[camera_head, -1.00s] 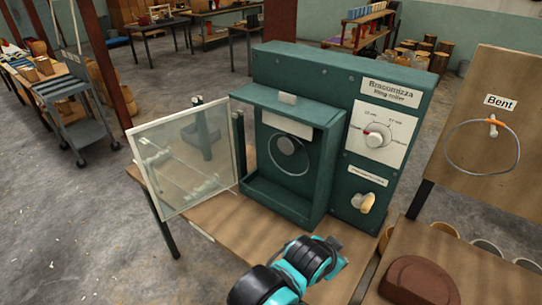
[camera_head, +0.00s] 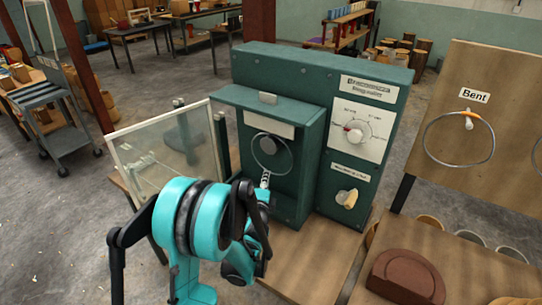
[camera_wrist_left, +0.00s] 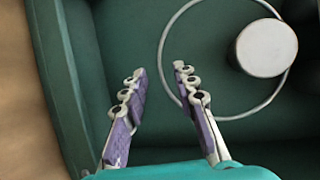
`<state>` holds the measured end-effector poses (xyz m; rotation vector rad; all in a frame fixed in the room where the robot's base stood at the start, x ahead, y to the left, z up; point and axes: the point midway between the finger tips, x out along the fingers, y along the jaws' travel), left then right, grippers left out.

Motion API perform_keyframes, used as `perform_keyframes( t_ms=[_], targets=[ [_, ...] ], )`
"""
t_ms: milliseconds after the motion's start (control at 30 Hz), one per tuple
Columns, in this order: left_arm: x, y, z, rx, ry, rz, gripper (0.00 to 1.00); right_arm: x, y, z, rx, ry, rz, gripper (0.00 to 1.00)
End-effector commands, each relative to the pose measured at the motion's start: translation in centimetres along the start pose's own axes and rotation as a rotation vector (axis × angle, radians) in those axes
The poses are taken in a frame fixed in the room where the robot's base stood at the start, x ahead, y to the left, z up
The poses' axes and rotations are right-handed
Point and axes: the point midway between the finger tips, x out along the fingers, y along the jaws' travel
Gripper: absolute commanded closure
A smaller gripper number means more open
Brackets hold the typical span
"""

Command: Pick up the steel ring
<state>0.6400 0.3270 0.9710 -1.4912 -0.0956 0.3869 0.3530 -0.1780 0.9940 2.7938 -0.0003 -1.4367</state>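The steel ring (camera_head: 252,148) hangs around a round grey knob (camera_head: 269,146) inside the open recess of a green machine (camera_head: 318,85). In the left wrist view the ring (camera_wrist_left: 240,116) is a thin, pale loop around the knob (camera_wrist_left: 266,48), against the green back wall. My left gripper (camera_head: 265,179) is in front of the recess, just below the ring. My right gripper is not in view.
The machine's glass door (camera_head: 150,150) is swung open at the left, behind my left arm. A dial (camera_head: 355,131) and a pale knob (camera_head: 346,198) are right of the recess. Another ring (camera_head: 427,140) hangs on a board labelled "Bent". A brown block (camera_head: 405,276) lies front right.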

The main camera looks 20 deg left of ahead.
Motion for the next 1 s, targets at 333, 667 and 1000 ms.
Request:
perform_keyframes(
  t_ms=[333, 667, 1000],
  targets=[
    [4.7, 0.3, 0.1, -0.002, -0.001, 0.001, 0.72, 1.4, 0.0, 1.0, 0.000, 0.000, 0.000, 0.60],
    [7.2, 0.0, 0.2, -0.003, 0.000, 0.002, 0.72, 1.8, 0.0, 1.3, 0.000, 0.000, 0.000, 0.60],
    [7.1, 0.0, 0.2, -0.003, 0.000, 0.002, 1.00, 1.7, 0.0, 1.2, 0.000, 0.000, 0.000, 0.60]
  ],
)
